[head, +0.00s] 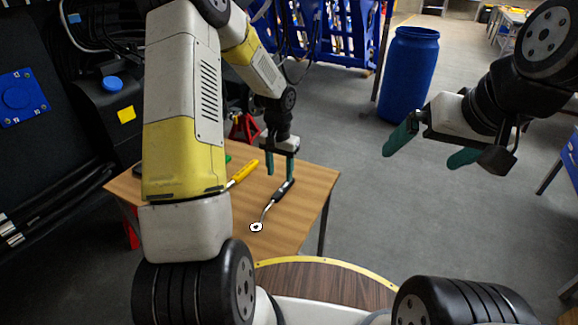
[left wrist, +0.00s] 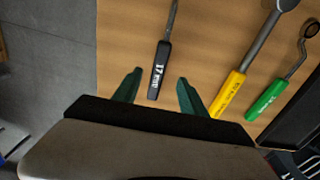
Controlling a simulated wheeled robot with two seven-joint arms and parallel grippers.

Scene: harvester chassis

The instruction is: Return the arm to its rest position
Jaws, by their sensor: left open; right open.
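My left arm reaches over the wooden table (head: 310,188) from the left in the head view. My left gripper (head: 280,172) points down, open and empty, close to the handle of a wrench with a black handle (head: 284,190). In the left wrist view the black handle (left wrist: 159,72) shows ahead of and between the green fingertips (left wrist: 158,80), with no finger closed on it. My right gripper (head: 425,148) is open and empty, raised over the floor at the right, away from the table.
A yellow-handled tool (head: 243,173) lies on the table; a green-handled tool (left wrist: 267,101) lies beside it. A blue barrel (head: 408,75) stands on the floor behind. A black machine with a blue cap (head: 112,84) is at the left. Grey floor right of the table is clear.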

